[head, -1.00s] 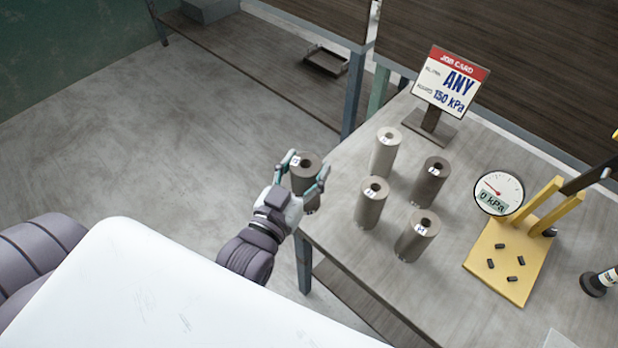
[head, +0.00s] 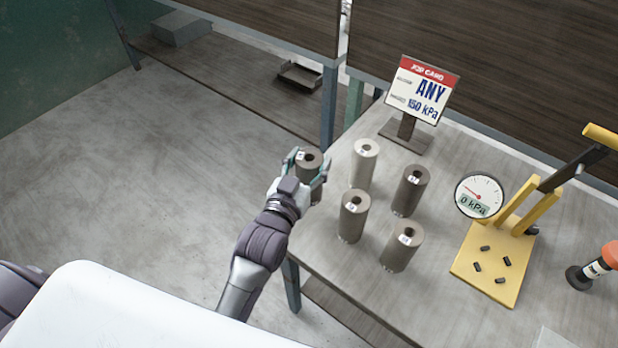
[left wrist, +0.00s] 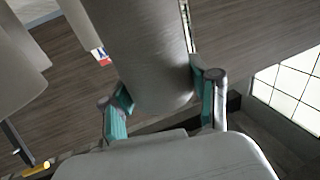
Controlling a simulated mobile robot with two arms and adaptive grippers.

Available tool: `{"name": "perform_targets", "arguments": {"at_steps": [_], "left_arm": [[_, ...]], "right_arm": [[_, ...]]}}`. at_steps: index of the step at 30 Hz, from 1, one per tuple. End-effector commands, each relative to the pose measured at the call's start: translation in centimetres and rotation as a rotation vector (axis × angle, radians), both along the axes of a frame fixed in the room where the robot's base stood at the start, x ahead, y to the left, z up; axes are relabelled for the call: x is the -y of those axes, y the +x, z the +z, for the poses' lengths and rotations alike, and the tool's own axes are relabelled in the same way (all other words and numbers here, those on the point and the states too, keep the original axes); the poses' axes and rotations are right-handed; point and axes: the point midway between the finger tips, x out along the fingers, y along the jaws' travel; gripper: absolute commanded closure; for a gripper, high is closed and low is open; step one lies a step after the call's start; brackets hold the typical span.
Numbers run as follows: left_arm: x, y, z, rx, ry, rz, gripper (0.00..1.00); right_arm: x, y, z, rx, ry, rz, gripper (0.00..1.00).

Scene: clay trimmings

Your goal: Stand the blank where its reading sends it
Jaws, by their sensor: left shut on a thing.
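My left gripper (head: 307,165) is shut around a dark grey-brown cylindrical blank (head: 309,160) with a hole in its top and a small white label. It holds the blank upright by the table's left edge, left of the standing cylinders. In the left wrist view the blank (left wrist: 155,60) sits between the two teal finger pads. On the table stand a pale cylinder (head: 363,165), a dark one (head: 411,190), and two grey-brown ones (head: 354,216) (head: 402,247). The job card (head: 423,92) reads ANY and 150 kPa. The gauge (head: 479,196) reads 0 kPa. My right gripper is out of view.
A yellow stand (head: 465,266) with uprights, a lever and several small dark pegs on its base stands on the right of the table (head: 350,285). Bare tabletop lies in front of the cylinders.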

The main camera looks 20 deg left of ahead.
Motion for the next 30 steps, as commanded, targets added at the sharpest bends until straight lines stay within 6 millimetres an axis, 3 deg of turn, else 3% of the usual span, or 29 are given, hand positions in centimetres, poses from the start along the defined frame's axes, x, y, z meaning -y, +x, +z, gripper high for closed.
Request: {"name": "perform_targets", "arguments": {"at_steps": [11,23,24,28,30], "left_arm": [[0.0,0.0,-3.9,0.005,0.000,0.000,1.00],[0.0,0.0,-4.5,0.007,-0.001,0.000,1.00],[0.0,0.0,-4.7,0.001,0.000,0.000,0.36],[0.0,0.0,-4.7,0.001,0.000,0.000,0.15],[0.0,0.0,-4.6,0.002,0.000,0.000,0.14]], "right_arm": [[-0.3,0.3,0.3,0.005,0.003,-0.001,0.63],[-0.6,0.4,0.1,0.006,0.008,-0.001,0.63],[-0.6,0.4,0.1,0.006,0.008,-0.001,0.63],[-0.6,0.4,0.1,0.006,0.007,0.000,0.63],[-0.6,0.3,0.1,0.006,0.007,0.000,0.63]]}}
